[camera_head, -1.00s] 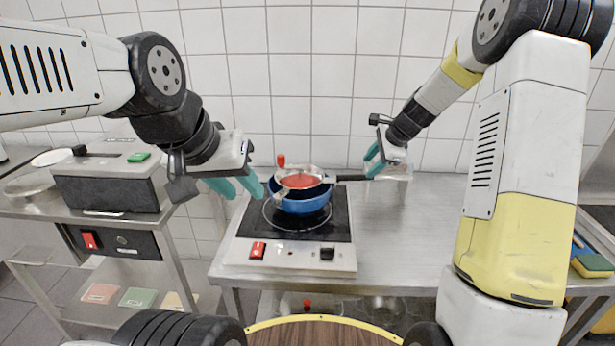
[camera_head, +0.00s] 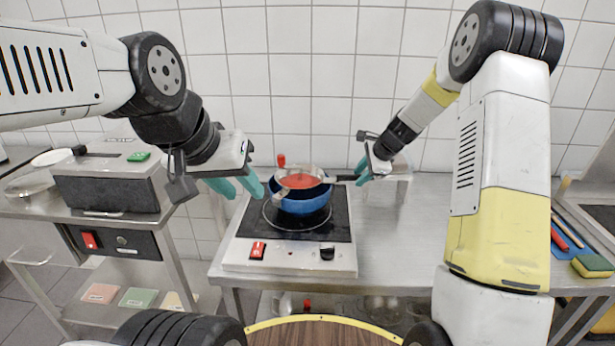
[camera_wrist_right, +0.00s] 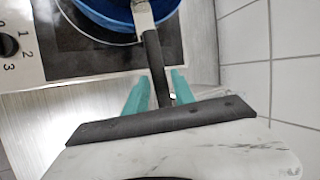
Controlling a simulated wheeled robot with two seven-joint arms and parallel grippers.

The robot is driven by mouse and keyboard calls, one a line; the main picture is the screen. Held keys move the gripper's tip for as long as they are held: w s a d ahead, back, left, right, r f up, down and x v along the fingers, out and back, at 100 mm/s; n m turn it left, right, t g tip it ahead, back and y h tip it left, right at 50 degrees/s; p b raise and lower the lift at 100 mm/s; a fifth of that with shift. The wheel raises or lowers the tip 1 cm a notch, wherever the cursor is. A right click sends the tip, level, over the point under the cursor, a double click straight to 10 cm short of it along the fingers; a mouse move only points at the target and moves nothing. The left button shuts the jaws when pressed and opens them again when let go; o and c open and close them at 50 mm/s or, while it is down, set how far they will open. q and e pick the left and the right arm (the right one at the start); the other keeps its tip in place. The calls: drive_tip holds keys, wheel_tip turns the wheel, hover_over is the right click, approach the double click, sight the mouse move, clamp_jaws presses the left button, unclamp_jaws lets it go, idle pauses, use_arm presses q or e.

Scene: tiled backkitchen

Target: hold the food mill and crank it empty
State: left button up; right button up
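The food mill (camera_head: 314,172) is a silver bowl with red food (camera_head: 299,182) inside, resting on a blue pot (camera_head: 302,205). Its red crank knob (camera_head: 281,160) stands up at the back left of the bowl. Its black handle (camera_wrist_right: 155,62) points right. My right gripper (camera_head: 362,172) is at the handle's outer end. In the right wrist view its open teal fingers (camera_wrist_right: 160,82) lie on either side of the handle, with gaps showing; whether the handle is at fingertip depth is unclear. My left gripper (camera_head: 250,188) is open and empty, left of the pot.
The pot stands on a black-topped hotplate (camera_head: 255,225) with a red switch, on a steel table (camera_head: 390,250). A grey appliance (camera_head: 105,185) stands on the left cart. A sponge (camera_head: 592,266) lies far right. A tiled wall closes the back.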

clamp_jaws()
drive_tip(key=shift+r, duration=0.3)
